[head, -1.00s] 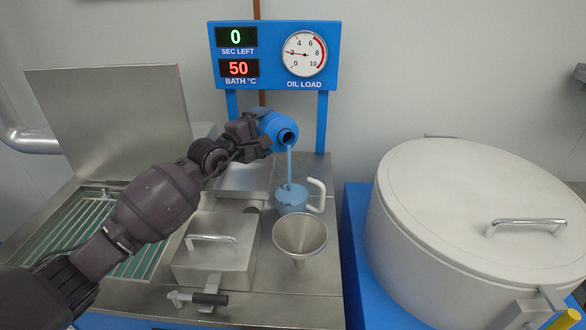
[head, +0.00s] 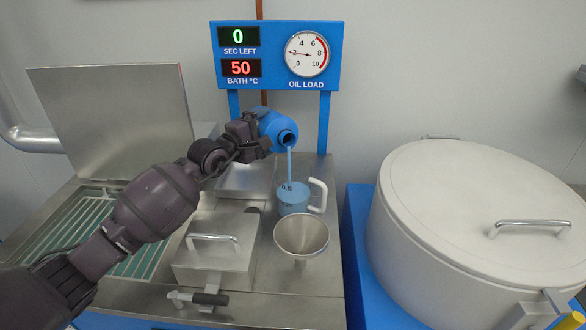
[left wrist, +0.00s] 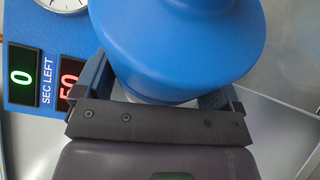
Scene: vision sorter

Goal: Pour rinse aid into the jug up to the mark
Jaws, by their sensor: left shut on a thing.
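A blue bottle (head: 277,128) is tipped on its side above the jug, its dark mouth facing forward and to the right. My left gripper (head: 256,137) is shut on it; the bottle also fills the top of the left wrist view (left wrist: 180,40). A thin blue stream (head: 289,165) falls from the mouth into the jug (head: 294,198). The jug is clear with a white handle on its right and dark marks near its upper part. Blue liquid shows in it, with the surface close to the marks; the exact level is hard to read. My right gripper is not in view.
A steel funnel (head: 301,236) stands just in front of the jug. A lidded steel box (head: 215,252) and a valve with a black handle (head: 208,298) are to its left. A large white lidded drum (head: 470,225) stands right. A display panel (head: 275,55) rises behind.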

